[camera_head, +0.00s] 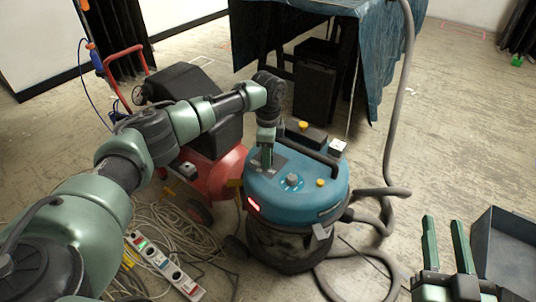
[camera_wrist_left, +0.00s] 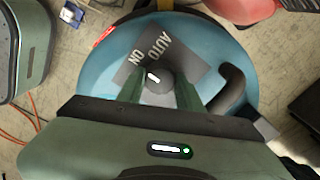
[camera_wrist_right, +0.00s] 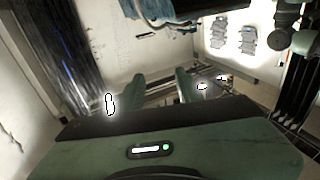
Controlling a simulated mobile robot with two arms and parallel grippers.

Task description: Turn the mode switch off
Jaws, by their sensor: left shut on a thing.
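The mode switch is a dark round knob (camera_wrist_left: 160,83) on a grey plate with the words AUTO and ON, seen in the left wrist view. Its white pointer mark points up-left, roughly toward ON. The plate sits on top of the blue vacuum cleaner (camera_head: 328,190). My left gripper (camera_head: 267,163) comes down from above onto that plate. In the left wrist view its two fingers (camera_wrist_left: 161,92) are on either side of the knob, shut on it. In the head view the knob is hidden by the gripper. My right gripper (camera_head: 446,246) is open and empty at lower right.
A power strip (camera_head: 165,265) and coiled cables (camera_head: 180,225) lie at left. A grey hose (camera_head: 392,110) rises at right. A dark bin (camera_head: 508,245) is at lower right.

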